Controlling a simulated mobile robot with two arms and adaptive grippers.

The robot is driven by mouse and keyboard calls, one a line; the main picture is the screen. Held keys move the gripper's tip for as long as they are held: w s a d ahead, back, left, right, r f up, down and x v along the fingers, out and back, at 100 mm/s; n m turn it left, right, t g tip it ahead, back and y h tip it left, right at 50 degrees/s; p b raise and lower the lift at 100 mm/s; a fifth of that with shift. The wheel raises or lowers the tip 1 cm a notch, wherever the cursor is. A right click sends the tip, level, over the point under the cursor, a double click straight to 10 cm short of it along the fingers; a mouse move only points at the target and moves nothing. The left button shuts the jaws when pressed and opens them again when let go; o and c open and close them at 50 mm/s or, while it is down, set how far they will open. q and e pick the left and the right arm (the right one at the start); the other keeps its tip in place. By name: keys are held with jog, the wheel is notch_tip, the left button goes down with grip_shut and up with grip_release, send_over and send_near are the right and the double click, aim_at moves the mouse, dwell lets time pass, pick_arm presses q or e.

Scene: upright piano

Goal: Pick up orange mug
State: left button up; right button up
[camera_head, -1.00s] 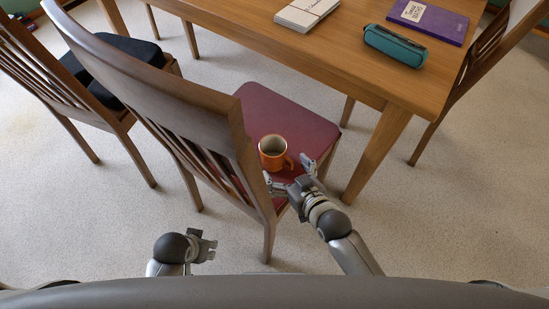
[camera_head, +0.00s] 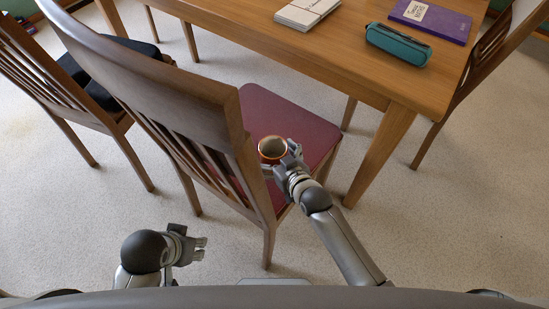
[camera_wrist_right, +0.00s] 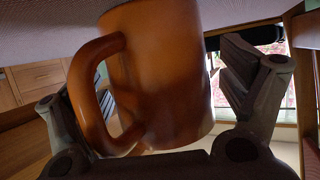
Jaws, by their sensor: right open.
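The orange mug (camera_head: 271,150) stands on the dark red seat of the wooden chair (camera_head: 272,112), close to its backrest. My right gripper (camera_head: 281,160) is at the mug, with its fingers open on either side. In the right wrist view the mug (camera_wrist_right: 165,75) fills the middle between the two fingers, with its handle towards the left finger. A gap shows between the mug and the right finger; contact at the handle side cannot be told. My left gripper (camera_head: 200,249) hangs low over the floor, apart from everything; its jaw opening is unclear.
The chair's tall backrest (camera_head: 195,95) rises just left of the mug. The wooden table (camera_head: 350,55) overhangs behind the seat and bears a teal case (camera_head: 398,45), a purple book (camera_head: 430,20) and a white book (camera_head: 306,12). Carpet at the right is clear.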

jog(key=c, duration=1.3)
jog(key=shift+r, duration=0.1)
